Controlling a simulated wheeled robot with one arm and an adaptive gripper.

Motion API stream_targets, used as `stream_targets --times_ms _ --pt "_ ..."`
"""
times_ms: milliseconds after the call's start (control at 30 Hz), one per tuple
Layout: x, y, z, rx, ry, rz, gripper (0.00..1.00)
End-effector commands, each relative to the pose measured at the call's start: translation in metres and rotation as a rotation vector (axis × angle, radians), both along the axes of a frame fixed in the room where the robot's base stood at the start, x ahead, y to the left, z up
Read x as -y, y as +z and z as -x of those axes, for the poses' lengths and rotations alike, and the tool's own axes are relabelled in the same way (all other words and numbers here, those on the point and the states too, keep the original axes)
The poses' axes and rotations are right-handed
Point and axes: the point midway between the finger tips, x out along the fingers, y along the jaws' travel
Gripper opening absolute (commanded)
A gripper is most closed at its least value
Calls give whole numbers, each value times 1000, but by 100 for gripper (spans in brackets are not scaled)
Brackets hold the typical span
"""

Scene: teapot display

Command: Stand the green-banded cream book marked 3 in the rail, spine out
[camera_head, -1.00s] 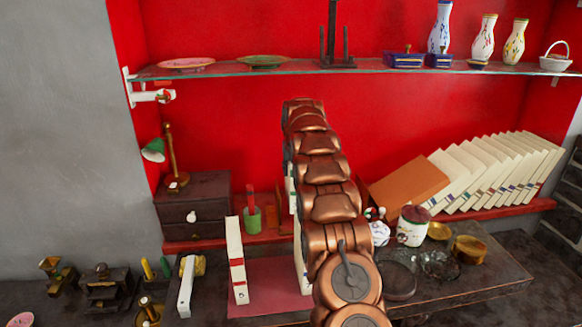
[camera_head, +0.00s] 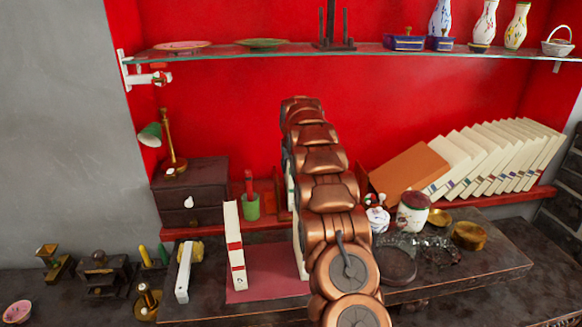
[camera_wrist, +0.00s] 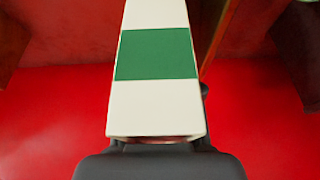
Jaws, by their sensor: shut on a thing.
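The green-banded cream book (camera_wrist: 157,105) fills the middle of the wrist view, with one wide green band across its cream face. My gripper (camera_wrist: 158,150) is shut on it at the lower end of that view. Its number does not show. In the head view my arm hides the gripper and most of the book; a narrow cream strip (camera_head: 290,190) shows left of the arm, probably part of it. A brown upright piece (camera_head: 282,196) stands beside that strip, perhaps part of the rail. A wooden edge (camera_wrist: 216,42) shows close right of the book. I cannot tell whether they touch.
A red-banded cream book (camera_head: 235,245) stands on the red mat (camera_head: 265,285). Another pale upright edge (camera_head: 299,250) shows beside my arm. A green cup (camera_head: 251,207) is left of the arm. An orange book (camera_head: 408,172) leans right, before a row of cream books (camera_head: 500,160).

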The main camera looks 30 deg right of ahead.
Motion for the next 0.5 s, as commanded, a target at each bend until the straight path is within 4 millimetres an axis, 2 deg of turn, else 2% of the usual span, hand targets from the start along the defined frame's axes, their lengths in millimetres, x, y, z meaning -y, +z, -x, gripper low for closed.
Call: stream_targets --times_ms 500 --pt "0 -4 0 2 0 1 0"
